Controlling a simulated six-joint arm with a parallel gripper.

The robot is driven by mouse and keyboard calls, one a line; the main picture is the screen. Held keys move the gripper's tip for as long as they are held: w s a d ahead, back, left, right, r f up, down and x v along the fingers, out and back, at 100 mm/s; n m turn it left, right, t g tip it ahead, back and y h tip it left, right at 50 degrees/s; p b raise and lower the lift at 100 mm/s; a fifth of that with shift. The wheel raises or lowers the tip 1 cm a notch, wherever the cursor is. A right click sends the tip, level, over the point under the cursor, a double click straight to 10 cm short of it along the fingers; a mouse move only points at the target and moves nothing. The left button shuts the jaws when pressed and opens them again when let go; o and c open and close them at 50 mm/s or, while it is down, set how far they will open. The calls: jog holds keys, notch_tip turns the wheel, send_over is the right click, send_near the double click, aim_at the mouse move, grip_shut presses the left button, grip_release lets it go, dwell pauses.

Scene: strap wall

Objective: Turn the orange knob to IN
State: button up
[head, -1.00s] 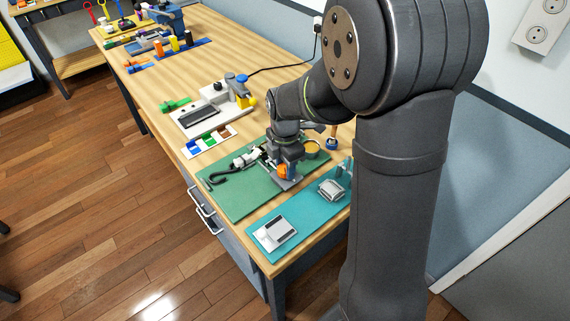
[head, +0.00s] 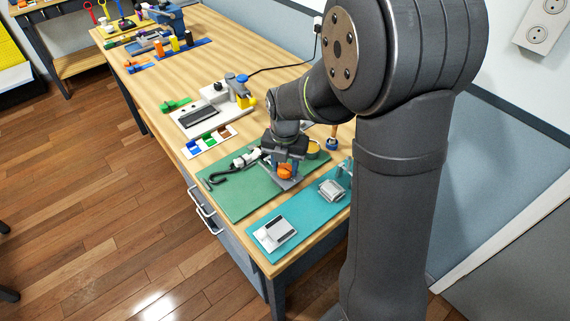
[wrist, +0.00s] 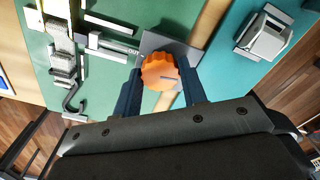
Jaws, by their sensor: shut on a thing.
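The orange knob (wrist: 160,71) sits on a grey plate (wrist: 185,48) on the green mat (wrist: 115,70). My gripper (wrist: 160,78) is shut on the knob, with one dark finger on each side of it.
A grey strap with a black hook (wrist: 72,100) lies on the green mat to the left. A teal mat (head: 262,248) with a white buckle-like part (head: 275,234) and a grey ratchet part (head: 331,190) lies in front. A small yellow round tin (head: 313,150) stands behind the knob.

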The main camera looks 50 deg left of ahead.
aim_at(285, 167)
dwell(0.3)
jog(key=o, duration=1)
jog(key=shift+c, duration=0.2)
jog(key=shift+r, duration=0.1)
notch_tip(285, 167, up, 17)
jog(key=shift+r, duration=0.15)
notch_tip(285, 167, down, 18)
jog(key=shift+r, duration=0.25)
dwell(0.5)
jog(key=shift+r, duration=0.1)
